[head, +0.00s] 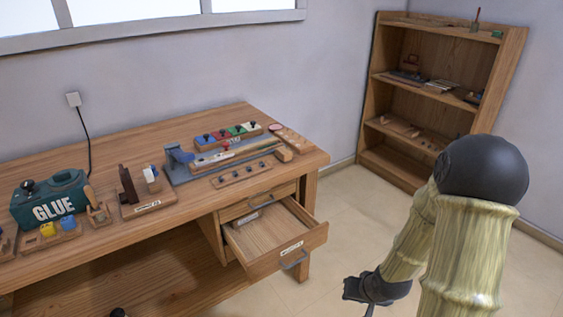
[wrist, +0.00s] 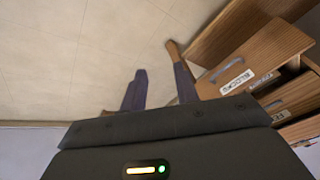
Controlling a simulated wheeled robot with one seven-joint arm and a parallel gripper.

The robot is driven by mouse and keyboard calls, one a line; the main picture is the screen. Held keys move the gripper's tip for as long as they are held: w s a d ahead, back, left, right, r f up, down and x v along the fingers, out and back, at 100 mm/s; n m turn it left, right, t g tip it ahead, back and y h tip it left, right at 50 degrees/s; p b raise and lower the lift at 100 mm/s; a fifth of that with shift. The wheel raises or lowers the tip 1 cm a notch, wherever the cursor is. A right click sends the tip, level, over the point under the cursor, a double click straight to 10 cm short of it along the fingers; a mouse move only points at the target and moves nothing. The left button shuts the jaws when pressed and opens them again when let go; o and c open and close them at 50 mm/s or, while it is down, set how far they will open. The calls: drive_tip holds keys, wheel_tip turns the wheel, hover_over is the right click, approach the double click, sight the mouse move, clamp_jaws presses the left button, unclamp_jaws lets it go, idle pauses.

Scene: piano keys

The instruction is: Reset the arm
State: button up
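My gripper (head: 358,292) is low at the bottom of the head view, in front of and to the right of the open drawer (head: 277,237). It looks apart from the drawer. In the wrist view my gripper (wrist: 160,84) shows two dark fingers with a gap between them and floor beyond. It is open and seems to hold nothing. My arm bends at the right of the head view and hides part of the floor and the bookcase foot.
The workbench (head: 120,240) carries a green glue container (head: 50,205), blocks and trays. The pulled-out drawer juts over the floor and looks mostly empty. A wooden bookcase (head: 465,48) stands at the back right. Tiled floor (head: 345,215) between bench and bookcase is clear.

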drive_tip(key=s+a+r+n+g+h, duration=0.1)
drive_tip(key=s+a+r, duration=0.1)
drive_tip(key=s+r, duration=0.35)
drive_tip(key=s+a+r+n+g, duration=0.1)
drive_tip(key=s+a+r, duration=0.15)
drive_tip(key=r, duration=0.55)
drive_tip(key=w+p+v, duration=0.2)
drive_tip(key=p+v, duration=1)
drive_tip(key=p, duration=0.1)
drive_tip(key=w+a+r+p+v, duration=0.1)
drive_tip(key=w+p+v, duration=0.2)
drive_tip(key=p+v, duration=0.9)
drive_tip(key=shift+d+r+p, duration=0.25)
drive_tip(key=shift+r+p, duration=0.1)
drive_tip(key=shift+r, duration=0.1)
